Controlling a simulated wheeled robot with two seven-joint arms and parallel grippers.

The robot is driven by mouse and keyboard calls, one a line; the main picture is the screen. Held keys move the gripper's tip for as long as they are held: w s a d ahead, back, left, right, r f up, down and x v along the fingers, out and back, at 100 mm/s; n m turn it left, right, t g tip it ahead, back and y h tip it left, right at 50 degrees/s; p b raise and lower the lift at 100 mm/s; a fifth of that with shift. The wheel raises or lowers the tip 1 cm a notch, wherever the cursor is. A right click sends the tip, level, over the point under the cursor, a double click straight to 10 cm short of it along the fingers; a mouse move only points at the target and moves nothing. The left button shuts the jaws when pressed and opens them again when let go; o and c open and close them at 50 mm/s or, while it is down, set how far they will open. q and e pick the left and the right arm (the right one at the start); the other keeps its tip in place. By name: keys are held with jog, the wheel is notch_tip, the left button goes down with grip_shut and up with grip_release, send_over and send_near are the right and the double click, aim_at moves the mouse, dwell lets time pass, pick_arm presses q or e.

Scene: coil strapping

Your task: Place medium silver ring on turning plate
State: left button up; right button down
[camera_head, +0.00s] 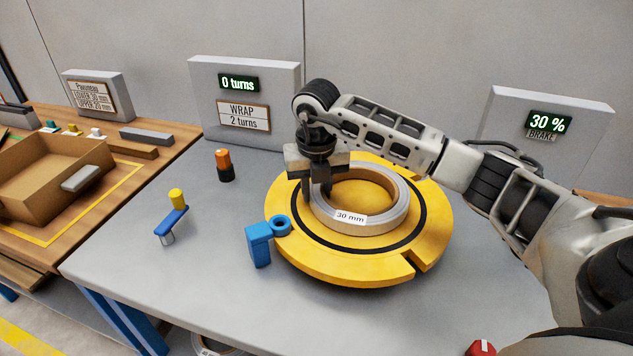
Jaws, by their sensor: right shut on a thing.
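The silver ring (371,229), labelled 30 mm, has a brown inner wall and lies flat on or just above the yellow turning plate (432,222), roughly centred within the plate's black circle. My right gripper (318,195) points down at the ring's left rim and is shut on that rim, with one finger outside and the other toward the inside. The gripper body hides part of the ring's left edge. Whether the ring fully touches the plate cannot be told. My left gripper is not in view.
A blue clamp (259,245) stands at the plate's left edge. A blue crank with a yellow knob (172,222) and an orange-black cylinder (224,165) are on the grey table (130,248). A cardboard box (38,175) is at left. Display boxes stand behind. A red knob (480,348) is at front right.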

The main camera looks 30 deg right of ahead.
jog(key=c, duration=1.1)
grip_release()
jog(key=shift+f, duration=0.1)
jog(key=shift+c, duration=0.2)
jog(key=shift+r, duration=0.3)
notch_tip(320, 180, up, 12)
jog(key=s, duration=0.1)
jog(key=shift+s+a+f, duration=0.15)
jog(key=shift+a, duration=0.3)
